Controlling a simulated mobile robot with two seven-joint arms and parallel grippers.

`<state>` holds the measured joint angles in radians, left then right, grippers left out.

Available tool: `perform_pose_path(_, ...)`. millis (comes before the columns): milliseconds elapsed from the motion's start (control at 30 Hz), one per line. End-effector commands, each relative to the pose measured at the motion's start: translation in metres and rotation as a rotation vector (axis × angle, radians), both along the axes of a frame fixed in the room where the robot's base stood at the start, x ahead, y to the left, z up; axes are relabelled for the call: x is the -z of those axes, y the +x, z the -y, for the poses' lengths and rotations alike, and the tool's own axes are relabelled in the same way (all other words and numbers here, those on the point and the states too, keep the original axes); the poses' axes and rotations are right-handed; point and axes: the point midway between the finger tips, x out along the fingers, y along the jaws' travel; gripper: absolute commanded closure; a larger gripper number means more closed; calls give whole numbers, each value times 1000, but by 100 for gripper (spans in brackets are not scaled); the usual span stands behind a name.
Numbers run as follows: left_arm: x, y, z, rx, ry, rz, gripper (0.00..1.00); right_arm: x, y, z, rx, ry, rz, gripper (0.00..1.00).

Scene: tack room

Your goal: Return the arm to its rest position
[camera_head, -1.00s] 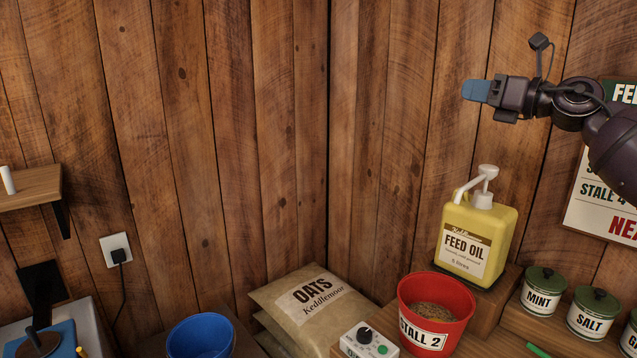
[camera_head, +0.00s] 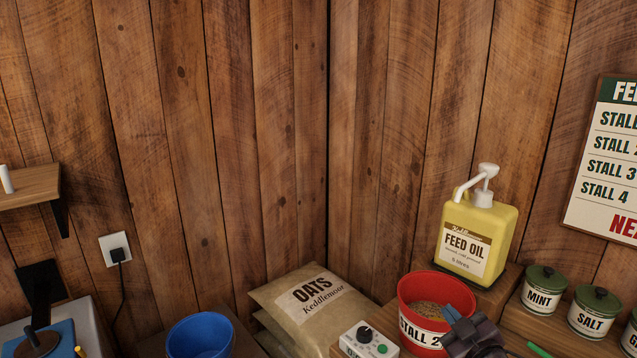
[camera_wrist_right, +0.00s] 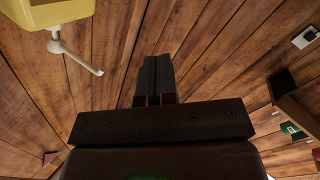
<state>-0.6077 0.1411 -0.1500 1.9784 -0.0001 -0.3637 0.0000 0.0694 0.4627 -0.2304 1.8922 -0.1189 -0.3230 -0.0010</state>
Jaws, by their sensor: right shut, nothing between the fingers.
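My right gripper (camera_head: 455,318) shows at the bottom right of the head view, in front of the red STALL 2 bucket (camera_head: 408,292) and covering part of its label. Its blue-grey fingers are together with nothing between them. In the right wrist view the fingers (camera_wrist_right: 153,80) are closed side by side, with the plank wall beyond. I cannot tell whether the gripper touches the bucket. My left gripper is in neither view.
A yellow feed oil pump bottle (camera_head: 478,240) stands behind the bucket. Green-lidded tins (camera_head: 543,292) stand to the right, and a small control box (camera_head: 368,342) to the left. Oats sacks (camera_head: 310,295) and a blue bucket (camera_head: 200,337) are further left. The space before the upper wall is clear.

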Motion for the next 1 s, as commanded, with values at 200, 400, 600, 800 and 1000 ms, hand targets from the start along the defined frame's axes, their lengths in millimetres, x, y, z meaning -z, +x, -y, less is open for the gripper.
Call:
perform_pose_path(200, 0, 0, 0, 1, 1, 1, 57, 83, -73, 2, 84, 215, -208, 100)
perform_pose_path(400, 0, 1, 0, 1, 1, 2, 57, 144, -146, 6, 182, 344, -348, 100)
perform_pose_path(600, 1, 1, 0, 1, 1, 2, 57, 197, -218, 11, 287, 410, -480, 100)
perform_pose_path(800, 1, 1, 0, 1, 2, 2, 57, 222, -260, 13, 334, 425, -553, 100)
perform_pose_path(1000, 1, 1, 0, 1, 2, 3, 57, 226, -267, 15, 340, 422, -566, 100)
